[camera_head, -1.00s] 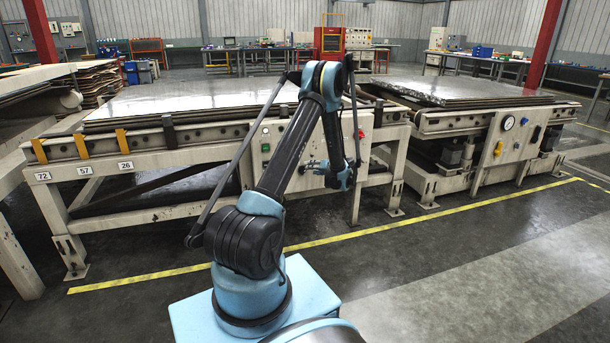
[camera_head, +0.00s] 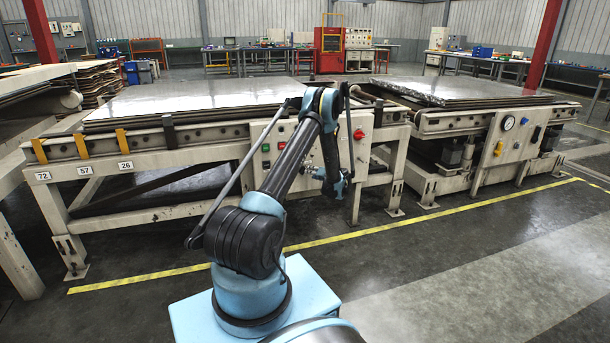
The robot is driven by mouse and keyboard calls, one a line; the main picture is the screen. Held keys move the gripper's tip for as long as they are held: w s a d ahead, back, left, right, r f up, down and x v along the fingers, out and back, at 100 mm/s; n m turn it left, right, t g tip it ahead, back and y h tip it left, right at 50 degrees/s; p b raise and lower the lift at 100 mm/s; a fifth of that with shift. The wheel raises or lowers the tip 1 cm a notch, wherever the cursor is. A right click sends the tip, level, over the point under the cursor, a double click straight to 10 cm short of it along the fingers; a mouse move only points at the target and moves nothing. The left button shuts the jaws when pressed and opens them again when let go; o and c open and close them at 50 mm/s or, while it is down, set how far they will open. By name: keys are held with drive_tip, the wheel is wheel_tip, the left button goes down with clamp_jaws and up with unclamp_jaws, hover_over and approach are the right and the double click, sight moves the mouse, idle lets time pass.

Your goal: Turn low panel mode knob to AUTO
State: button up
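The low control panel (camera_head: 268,136) is a pale plate on the front of the near press table. Red and green buttons (camera_head: 266,155) show at its left, and a red button (camera_head: 359,134) at its right. My arm crosses in front of its middle. I cannot make out the mode knob or its setting; it may be hidden or too small. My gripper (camera_head: 308,171) is small and dark, in front of the panel's lower middle, pointing left in the picture. I cannot tell whether it touches the panel or whether its fingers are open.
Metal sheets lie on both tables. Yellow floor tape (camera_head: 420,219) runs before them. The floor at the right is clear.

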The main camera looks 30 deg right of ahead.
drive_tip(key=x, duration=0.7)
drive_tip(key=shift+w, duration=0.35)
drive_tip(key=shift+f, duration=0.1)
drive_tip(key=shift+c, duration=0.6)
clamp_jaws()
